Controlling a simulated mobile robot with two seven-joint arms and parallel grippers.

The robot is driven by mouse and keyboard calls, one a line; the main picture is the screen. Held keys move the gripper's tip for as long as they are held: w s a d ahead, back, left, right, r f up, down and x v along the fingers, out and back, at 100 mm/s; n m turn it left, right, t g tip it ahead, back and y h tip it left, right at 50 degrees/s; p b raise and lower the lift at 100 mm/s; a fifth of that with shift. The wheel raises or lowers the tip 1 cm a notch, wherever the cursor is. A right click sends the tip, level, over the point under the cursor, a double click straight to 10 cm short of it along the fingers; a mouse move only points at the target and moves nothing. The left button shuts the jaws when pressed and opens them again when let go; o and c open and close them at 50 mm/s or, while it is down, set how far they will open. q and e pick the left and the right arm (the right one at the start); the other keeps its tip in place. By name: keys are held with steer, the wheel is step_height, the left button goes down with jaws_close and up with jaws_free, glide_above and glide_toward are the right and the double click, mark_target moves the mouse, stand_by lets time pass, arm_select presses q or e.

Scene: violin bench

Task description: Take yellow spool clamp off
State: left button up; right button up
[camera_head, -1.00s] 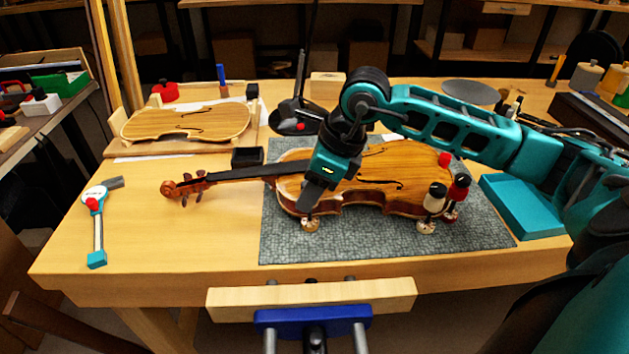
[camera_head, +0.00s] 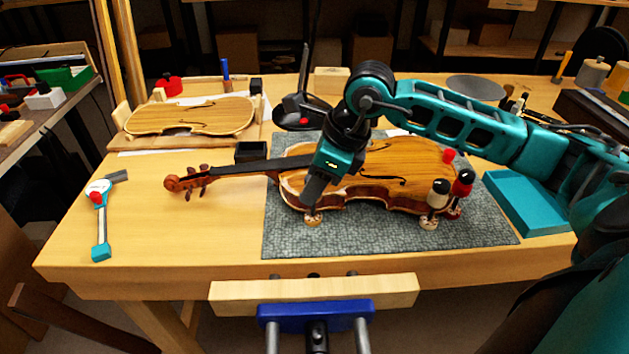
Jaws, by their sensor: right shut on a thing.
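A violin (camera_head: 405,160) lies on a grey mat (camera_head: 300,243), its neck to the left. My right gripper (camera_head: 312,206) points down at the violin's near edge, left of its middle. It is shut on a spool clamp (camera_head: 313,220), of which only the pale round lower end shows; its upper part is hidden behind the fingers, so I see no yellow. The clamp is still at the violin's edge. A cream clamp with a black top (camera_head: 437,200) and a red clamp with a black top (camera_head: 462,184) stand at the near right edge. My left gripper is not in view.
A teal tray (camera_head: 527,205) lies right of the mat, under my right arm. A small black box (camera_head: 250,152) stands by the neck. A dark stand (camera_head: 300,112) is behind the violin. A teal-and-white tool (camera_head: 101,220) lies at left.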

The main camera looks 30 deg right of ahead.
steer(key=shift+s+a, duration=0.15)
steer(key=shift+s, duration=0.15)
stand_by(0.5)
steer(key=shift+s+a, duration=0.25)
steer(key=shift+s, duration=0.1)
stand_by(0.7)
steer(key=shift+s+a+b, duration=0.4)
steer(key=shift+s+a, duration=0.1)
steer(key=shift+s, duration=0.35)
steer(key=shift+r, duration=0.15)
step_height(320, 180, up, 7)
steer(key=p, duration=0.4)
